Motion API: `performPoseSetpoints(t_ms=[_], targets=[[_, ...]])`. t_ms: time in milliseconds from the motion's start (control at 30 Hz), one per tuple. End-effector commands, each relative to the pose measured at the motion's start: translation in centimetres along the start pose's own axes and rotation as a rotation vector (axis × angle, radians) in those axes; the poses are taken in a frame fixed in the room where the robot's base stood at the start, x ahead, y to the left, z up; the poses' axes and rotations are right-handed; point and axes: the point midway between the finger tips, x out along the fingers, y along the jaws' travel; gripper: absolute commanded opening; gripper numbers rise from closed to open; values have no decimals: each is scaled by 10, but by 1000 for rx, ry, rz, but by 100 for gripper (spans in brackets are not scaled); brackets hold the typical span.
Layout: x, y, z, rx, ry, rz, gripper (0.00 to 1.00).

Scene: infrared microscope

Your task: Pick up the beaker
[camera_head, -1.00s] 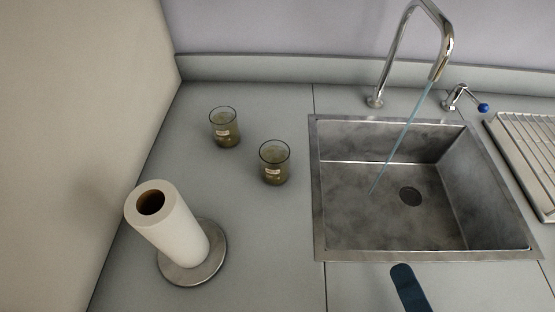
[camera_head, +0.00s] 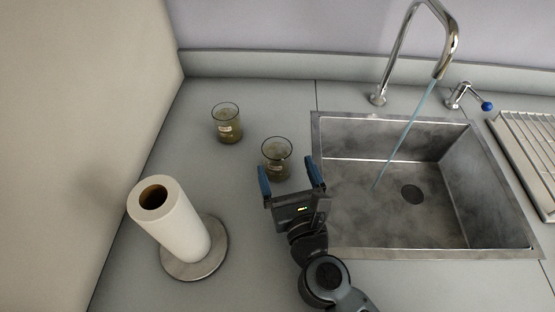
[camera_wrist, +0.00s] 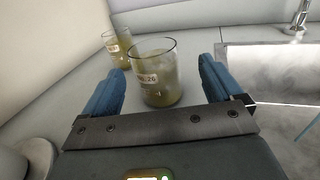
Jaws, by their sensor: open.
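Two glass beakers with greenish-brown contents and pale labels stand upright on the counter. The nearer beaker (camera_head: 276,160) is just left of the sink; the farther beaker (camera_head: 227,124) is behind it to the left. My gripper (camera_head: 290,178) is open and empty, with its blue fingers pointing at the nearer beaker. In the wrist view the nearer beaker (camera_wrist: 158,75) shows between and beyond the two fingers of my gripper (camera_wrist: 160,90). The farther beaker (camera_wrist: 117,48) shows behind it to the left. I cannot tell whether the fingers reach alongside the nearer beaker.
A paper towel roll (camera_head: 176,222) on a round metal base stands at the front left. The sink (camera_head: 325,225) lies to the right, with a running tap (camera_head: 441,55). A drying rack (camera_head: 527,150) is at the far right. Walls bound the left and back.

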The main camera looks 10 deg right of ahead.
Motion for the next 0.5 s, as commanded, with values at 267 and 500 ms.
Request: performPoseSetpoints(t_ms=[267,500], targets=[[28,2,2,-1,-2,0,93],[60,8,4,-2,-1,-1,93]])
